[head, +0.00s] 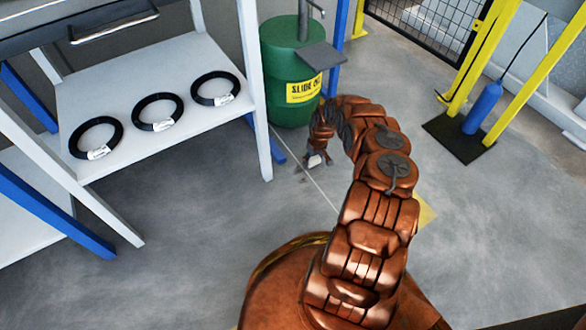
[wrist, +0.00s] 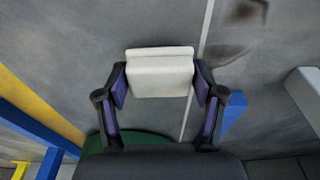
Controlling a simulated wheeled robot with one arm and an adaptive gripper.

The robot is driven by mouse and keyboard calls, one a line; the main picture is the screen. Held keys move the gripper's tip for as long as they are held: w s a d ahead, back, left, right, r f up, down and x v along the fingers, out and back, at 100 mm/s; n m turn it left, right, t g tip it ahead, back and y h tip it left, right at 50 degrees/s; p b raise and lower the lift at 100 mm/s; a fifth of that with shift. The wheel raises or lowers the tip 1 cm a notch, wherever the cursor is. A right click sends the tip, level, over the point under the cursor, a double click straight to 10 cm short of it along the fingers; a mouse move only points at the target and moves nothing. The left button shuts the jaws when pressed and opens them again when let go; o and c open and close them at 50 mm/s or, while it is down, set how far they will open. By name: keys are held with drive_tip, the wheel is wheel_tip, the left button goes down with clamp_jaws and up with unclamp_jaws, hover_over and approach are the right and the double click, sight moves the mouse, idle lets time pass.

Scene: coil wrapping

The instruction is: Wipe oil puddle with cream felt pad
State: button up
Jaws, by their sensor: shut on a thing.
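The cream felt pad (wrist: 160,75) is a pale block between the fingers of my gripper (wrist: 161,84), which is shut on it. In the head view my gripper (head: 319,150) points down near the floor in front of the green drum, with the pad (head: 315,160) showing small and pale under it. A dark oil patch (wrist: 245,12) lies on the grey floor at the upper right of the wrist view, with a fainter smear below it. The pad is to the left of this patch. I cannot tell whether the pad touches the floor.
The green oil drum (head: 280,80) stands just behind my gripper. A white shelf (head: 190,48) with black coils is on the left, its leg (head: 262,150) close by. A yellow frame (head: 484,55) and a blue cylinder (head: 483,108) stand at the right. Floor between is clear.

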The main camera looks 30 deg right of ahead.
drive_tip(key=shift+w+r+p, duration=0.1)
drive_tip(key=shift+r+p, duration=2.25)
drive_tip(key=shift+r, duration=0.95)
drive_tip(key=shift+d, duration=0.1)
